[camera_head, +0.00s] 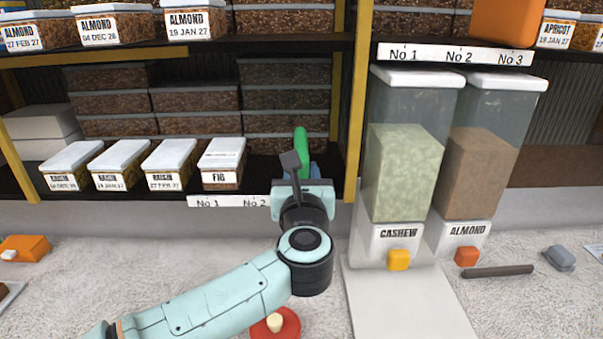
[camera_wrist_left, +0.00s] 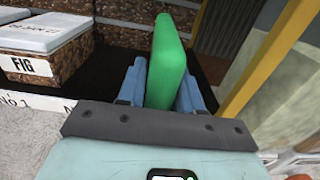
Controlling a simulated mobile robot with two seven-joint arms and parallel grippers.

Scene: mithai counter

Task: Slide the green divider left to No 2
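The green divider (camera_head: 301,146) stands upright on the lower shelf, right of the FIG box; it also shows in the left wrist view (camera_wrist_left: 166,62). My left gripper (camera_head: 309,171) reaches in at the shelf front. In the left wrist view its two blue fingers (camera_wrist_left: 161,88) lie against both sides of the divider, shut on it. The No 2 mark (camera_head: 255,202) on the lower shelf's front strip is left of the divider and my gripper. My wrist hides the strip farther right. My right gripper is not in view.
The FIG box (camera_head: 222,165) stands left of the divider, with a dark shelf gap between. A yellow post (camera_head: 353,110) rises close on the right. Cashew (camera_head: 399,175) and almond (camera_head: 473,180) dispensers stand beyond it. A red dish (camera_head: 287,328) lies below my arm.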

